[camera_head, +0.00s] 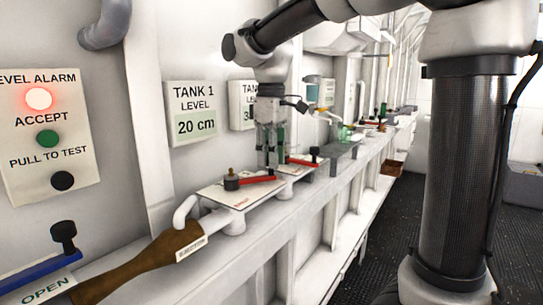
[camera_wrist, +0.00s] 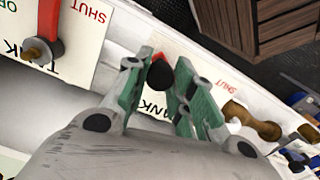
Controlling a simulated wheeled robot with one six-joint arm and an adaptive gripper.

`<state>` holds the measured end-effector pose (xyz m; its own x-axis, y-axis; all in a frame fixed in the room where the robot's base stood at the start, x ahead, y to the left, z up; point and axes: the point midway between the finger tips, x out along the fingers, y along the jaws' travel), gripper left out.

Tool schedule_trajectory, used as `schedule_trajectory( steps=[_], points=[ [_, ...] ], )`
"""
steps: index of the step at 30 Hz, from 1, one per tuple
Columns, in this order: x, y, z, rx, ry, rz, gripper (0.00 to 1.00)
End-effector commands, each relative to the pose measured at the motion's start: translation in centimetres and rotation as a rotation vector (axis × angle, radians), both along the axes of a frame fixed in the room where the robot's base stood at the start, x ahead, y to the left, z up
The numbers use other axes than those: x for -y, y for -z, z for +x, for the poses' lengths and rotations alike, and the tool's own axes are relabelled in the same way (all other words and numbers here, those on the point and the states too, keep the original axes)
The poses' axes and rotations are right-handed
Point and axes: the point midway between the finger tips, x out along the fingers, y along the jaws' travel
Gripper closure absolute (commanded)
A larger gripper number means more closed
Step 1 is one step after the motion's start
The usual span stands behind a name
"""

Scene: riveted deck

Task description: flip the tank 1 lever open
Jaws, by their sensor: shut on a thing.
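The tank 1 lever (camera_head: 258,180) is a red bar on a white plate (camera_head: 222,193) with a brass pivot at its left end. It lies along the ledge, and its right end is under my gripper (camera_head: 269,160). In the wrist view my gripper (camera_wrist: 168,78) has its green-grey fingers closed around the lever's black knob (camera_wrist: 160,76), with a bit of red behind it. The word SHUT shows right of the fingers. The tank 1 sign (camera_head: 193,112) above reads 20 cm.
The tank 2 lever (camera_wrist: 48,28) is a similar red bar on the neighbouring plate. A brown pipe (camera_head: 150,260) and a blue lever (camera_head: 40,268) are at the near left. An alarm panel (camera_head: 45,135) has a lit red lamp. A brown slatted crate (camera_wrist: 265,25) stands on the floor.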

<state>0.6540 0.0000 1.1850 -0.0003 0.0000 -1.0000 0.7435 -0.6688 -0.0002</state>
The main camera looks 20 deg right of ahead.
Motion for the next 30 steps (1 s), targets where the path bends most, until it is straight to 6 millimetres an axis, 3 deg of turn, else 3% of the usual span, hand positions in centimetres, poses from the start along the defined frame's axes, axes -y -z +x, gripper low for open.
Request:
schedule_trajectory(
  steps=[18, 30],
  points=[
    [-1.0, 0.0, 4.0, 0.001, -0.404, 0.0, 1.0],
    [-1.9, 0.0, 5.4, 0.002, -0.572, 0.0, 1.0]
  ],
)
